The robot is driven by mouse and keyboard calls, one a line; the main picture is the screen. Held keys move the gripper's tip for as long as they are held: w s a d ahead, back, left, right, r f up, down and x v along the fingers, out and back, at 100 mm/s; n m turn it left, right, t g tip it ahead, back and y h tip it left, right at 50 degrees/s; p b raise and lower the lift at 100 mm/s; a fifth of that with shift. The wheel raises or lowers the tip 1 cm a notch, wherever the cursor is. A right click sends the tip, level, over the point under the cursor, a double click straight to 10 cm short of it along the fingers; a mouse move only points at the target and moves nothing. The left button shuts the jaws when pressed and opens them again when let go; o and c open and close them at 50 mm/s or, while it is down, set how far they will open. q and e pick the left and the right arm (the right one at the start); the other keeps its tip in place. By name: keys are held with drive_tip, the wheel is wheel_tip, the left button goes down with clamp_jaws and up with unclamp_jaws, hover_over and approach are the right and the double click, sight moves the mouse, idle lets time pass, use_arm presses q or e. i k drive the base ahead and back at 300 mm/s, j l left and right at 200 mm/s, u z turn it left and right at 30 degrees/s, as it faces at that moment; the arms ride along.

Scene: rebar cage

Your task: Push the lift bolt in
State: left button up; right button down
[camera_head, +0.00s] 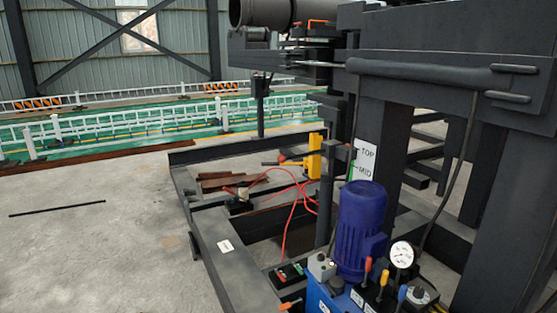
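A yellow block (314,156) is mounted on a dark upright post of the machine, near the middle of the picture. A thin yellow rod (289,163) with a red part near it sticks out to the left of the block. This looks like the lift bolt, but it is too small to be sure. How far the rod sits in the block is unclear. A white plate marked TOP and MID (365,160) is just to the right of the post. Neither of my grippers shows in the view.
A dark steel frame (222,255) lies on the floor around the machine. A blue motor (361,230), a pressure gauge (402,254) and coloured levers (383,280) stand in front. Red cables (292,212) lie inside the frame. The concrete floor at left is mostly clear.

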sight(281, 159)
drive_tip(key=i+j, duration=0.9)
drive_tip(key=i, duration=0.15)
drive_tip(key=j+u, duration=0.05)
